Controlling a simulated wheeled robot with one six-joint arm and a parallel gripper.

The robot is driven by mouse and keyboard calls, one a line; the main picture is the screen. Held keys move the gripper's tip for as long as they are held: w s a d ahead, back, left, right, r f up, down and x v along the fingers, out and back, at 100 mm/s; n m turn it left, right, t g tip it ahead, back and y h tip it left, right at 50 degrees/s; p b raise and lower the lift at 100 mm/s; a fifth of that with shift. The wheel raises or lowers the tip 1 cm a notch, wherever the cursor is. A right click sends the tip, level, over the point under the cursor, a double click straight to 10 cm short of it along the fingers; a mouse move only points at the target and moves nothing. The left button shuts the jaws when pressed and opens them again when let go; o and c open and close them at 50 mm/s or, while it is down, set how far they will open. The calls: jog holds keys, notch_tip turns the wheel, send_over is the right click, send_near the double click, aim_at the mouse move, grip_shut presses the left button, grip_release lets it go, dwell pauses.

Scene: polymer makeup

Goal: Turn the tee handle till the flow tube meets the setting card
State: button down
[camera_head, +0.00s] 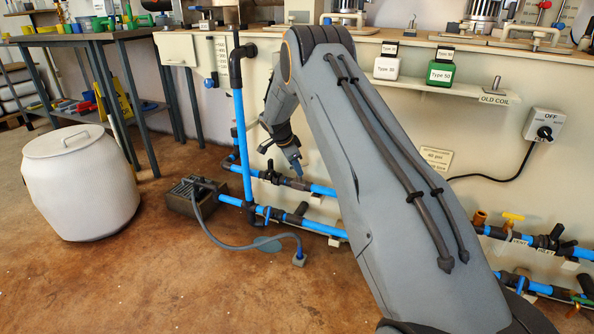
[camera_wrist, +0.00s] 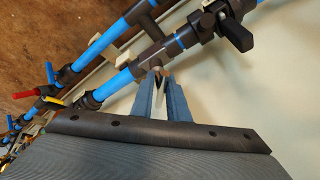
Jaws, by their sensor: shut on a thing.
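In the head view a slim clear tube with a blue part (camera_head: 210,82), probably the flow tube, hangs at the panel's left. A white card with numbers (camera_head: 221,48) is beside it. Their exact levels are too small to read.
Blue pipes (camera_head: 322,190) with dark valves run low along the panel, and a vertical blue pipe (camera_head: 241,130) rises at left. A grey box (camera_head: 190,197) with a hose lies on the floor. A white drum (camera_head: 80,185) stands left. A black valve handle (camera_wrist: 237,35) is near my fingers.

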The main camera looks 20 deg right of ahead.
dwell(0.4)
jog(key=c, duration=1.7)
grip_release()
jog(key=p+v, duration=0.2)
jog(key=v, duration=0.5)
jog(key=shift+a+r+p, duration=0.2)
jog(key=shift+r+p, duration=0.15)
